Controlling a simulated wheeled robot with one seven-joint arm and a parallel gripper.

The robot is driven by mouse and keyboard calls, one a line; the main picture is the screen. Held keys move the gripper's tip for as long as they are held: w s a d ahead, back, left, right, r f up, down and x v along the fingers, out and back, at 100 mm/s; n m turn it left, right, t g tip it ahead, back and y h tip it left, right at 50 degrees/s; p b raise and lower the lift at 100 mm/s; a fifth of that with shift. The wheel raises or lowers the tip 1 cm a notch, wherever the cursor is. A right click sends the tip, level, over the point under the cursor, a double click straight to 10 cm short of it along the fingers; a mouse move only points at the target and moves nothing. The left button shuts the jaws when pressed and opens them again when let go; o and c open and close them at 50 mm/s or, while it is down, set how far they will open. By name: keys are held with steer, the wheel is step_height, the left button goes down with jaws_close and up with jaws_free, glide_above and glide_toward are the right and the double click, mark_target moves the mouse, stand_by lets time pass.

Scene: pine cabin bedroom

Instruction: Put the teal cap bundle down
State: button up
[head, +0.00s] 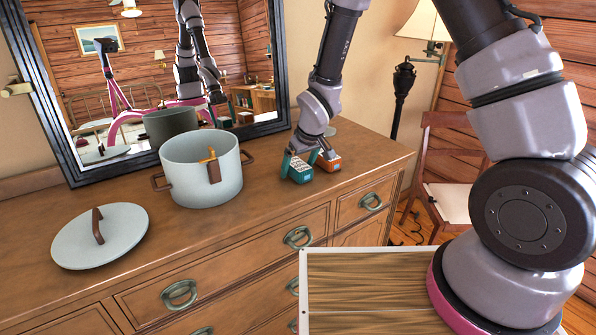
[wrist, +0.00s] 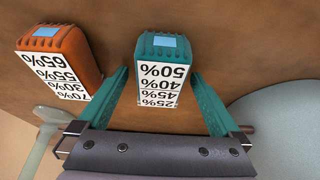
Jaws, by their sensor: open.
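The teal cap bundle (head: 301,171) appears to rest on the wooden dresser top (head: 262,205), right of the pot. In the wrist view the teal bundle (wrist: 163,70) shows a light blue patch and a white label with percentages. My gripper (head: 302,158) is lowered over it and open. In the wrist view my gripper's (wrist: 160,76) teal fingers stand on either side of the bundle, with a gap visible at each side. An orange cap bundle (head: 329,162) sits close beside it on the right; it also shows at left in the wrist view (wrist: 60,58).
A pale pot (head: 201,172) with brown handles stands left of the bundles, with an orange-brown item at its rim. Its lid (head: 100,236) lies farther left. A black-framed mirror (head: 66,150) leans behind. The dresser top toward the right corner is clear.

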steer(key=shift+f, duration=0.1)
jaws_close()
stand_by(0.3)
